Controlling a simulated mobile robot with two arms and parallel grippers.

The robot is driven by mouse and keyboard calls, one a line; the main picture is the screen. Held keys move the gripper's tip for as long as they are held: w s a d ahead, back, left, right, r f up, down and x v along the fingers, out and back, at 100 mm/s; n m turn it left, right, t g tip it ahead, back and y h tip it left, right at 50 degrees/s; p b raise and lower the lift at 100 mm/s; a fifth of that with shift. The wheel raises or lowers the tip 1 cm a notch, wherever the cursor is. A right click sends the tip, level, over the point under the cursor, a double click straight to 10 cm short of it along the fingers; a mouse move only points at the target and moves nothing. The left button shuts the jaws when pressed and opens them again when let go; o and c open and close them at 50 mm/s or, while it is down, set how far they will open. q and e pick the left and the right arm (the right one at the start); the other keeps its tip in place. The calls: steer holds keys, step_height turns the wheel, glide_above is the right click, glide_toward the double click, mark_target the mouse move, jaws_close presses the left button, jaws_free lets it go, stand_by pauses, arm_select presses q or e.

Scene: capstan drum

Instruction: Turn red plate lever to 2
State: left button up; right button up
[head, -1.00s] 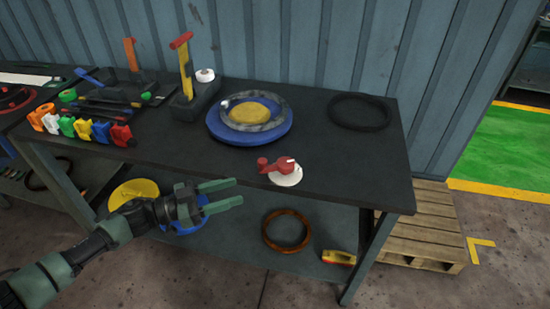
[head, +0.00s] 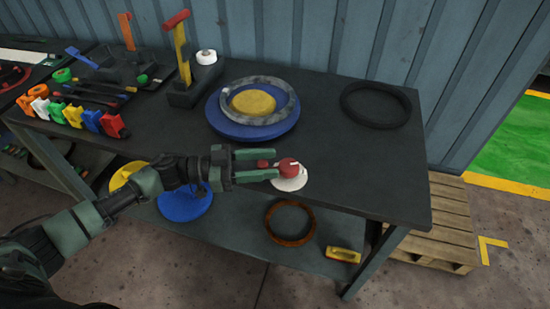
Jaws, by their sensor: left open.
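The red lever (head: 288,167) sits on a round white plate (head: 291,181) near the front edge of the dark table. Its round hub is over the plate and its small knob end points left. My left gripper (head: 275,165) comes in from the left, open, with its two green fingers on either side of the knob end. I cannot tell whether the fingers touch the lever. Numbers on the plate are too small to read. My right gripper is not in view.
A blue disc (head: 222,127) with a grey ring and yellow centre lies behind the lever. A black ring (head: 376,104) lies at the back right. The tabletop right of the lever is clear.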

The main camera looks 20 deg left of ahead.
arm_select(q)
steer(key=shift+x, duration=1)
steer(key=shift+w+d, duration=0.15)
steer(key=shift+w, duration=0.05)
steer(key=c, duration=1)
jaws_close()
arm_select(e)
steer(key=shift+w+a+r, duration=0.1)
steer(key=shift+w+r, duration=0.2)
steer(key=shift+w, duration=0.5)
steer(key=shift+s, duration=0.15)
